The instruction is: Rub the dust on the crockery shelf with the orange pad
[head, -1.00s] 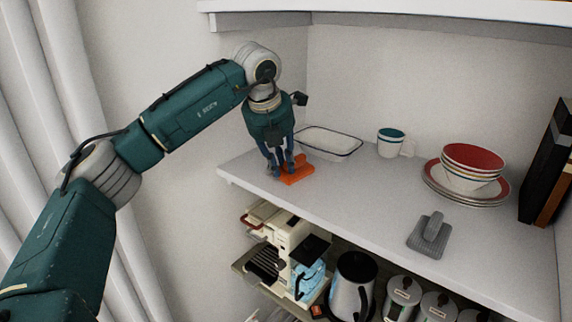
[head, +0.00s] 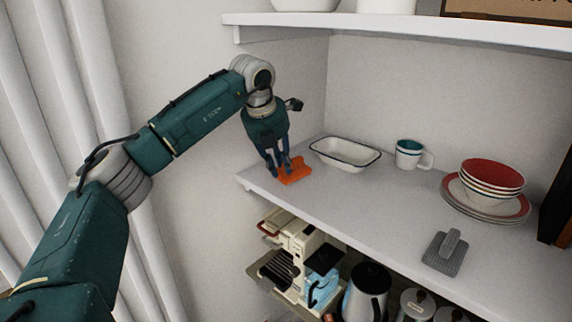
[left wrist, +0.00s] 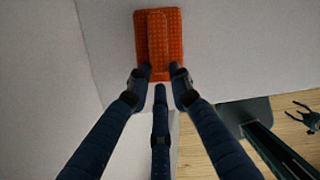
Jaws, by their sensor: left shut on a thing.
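The orange pad (head: 294,170) is at the left end of the crockery shelf (head: 385,205), close to the wall. It looks flat on the surface, though its underside is hidden. My left gripper (head: 279,172) is above it, fingers pointing down and shut on the pad. In the left wrist view the fingertips (left wrist: 160,76) close around the near end of the raised grip of the orange pad (left wrist: 174,48). I cannot make out a distinct dust patch on the pale shelf.
A white enamel dish (head: 345,153) stands just right of the pad. Farther right are a mug (head: 410,155), stacked bowls (head: 490,175) on plates and a grey pad-like tool (head: 445,252). Mid-shelf is clear. Appliances stand below; an upper shelf (head: 420,32) hangs above.

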